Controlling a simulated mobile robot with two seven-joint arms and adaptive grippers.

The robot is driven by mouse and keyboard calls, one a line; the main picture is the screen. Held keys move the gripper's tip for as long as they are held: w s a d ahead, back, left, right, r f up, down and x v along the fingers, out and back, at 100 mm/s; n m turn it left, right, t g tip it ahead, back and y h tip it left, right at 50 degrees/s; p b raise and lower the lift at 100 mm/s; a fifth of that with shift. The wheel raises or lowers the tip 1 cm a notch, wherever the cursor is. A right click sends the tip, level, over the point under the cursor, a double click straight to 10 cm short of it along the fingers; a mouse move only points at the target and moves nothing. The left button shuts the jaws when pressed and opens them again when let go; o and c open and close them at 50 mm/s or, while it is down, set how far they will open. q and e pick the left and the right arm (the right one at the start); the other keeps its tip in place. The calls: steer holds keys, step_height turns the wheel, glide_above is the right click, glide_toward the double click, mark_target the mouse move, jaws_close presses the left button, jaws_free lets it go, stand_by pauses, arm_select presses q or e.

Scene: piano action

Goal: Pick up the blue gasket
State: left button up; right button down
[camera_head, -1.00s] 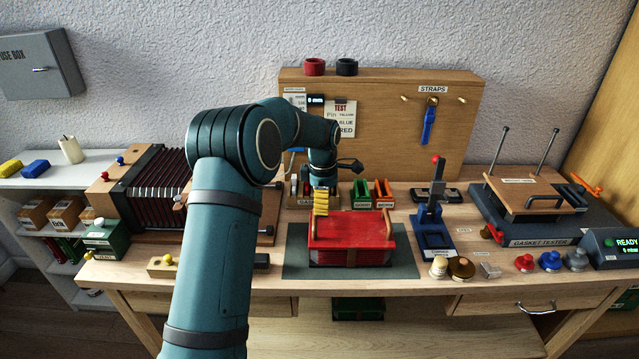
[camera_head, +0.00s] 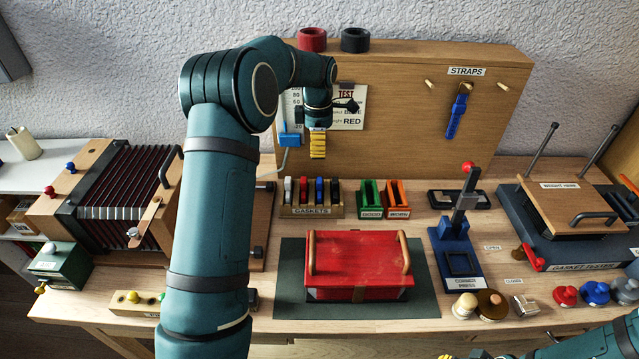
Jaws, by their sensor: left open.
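The blue gasket (camera_head: 320,190) stands in a slot of the wooden rack labelled GASKETS (camera_head: 311,212), between a red and a dark piece. White, red and dark pieces share the rack. My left gripper (camera_head: 318,156) has yellow fingers and hangs above the rack, pointing down, apart from the gaskets. It is open, with nothing seen between its fingers. My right arm shows at the bottom right corner. A small yellow part at the bottom edge may be my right gripper (camera_head: 446,357), mostly cut off.
Green and orange holders (camera_head: 383,198) stand right of the rack. A red box with wooden handles (camera_head: 358,264) lies on a dark mat in front. A blue press (camera_head: 455,258) stands right. A bellows (camera_head: 122,182) is at left. The wooden strap board (camera_head: 420,120) stands behind.

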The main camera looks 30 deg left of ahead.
mark_target(320, 180)
arm_select(q)
step_height(320, 180, down, 8)
steer(key=shift+s+f+b, duration=0.1)
steer(key=shift+f+b, duration=0.15)
steer(key=shift+b, duration=0.3)
steer(key=f, duration=0.5)
steer(key=shift+d+f+b, duration=0.1)
steer(key=shift+d+b, duration=0.1)
steer(key=shift+b, duration=0.15)
jaws_close()
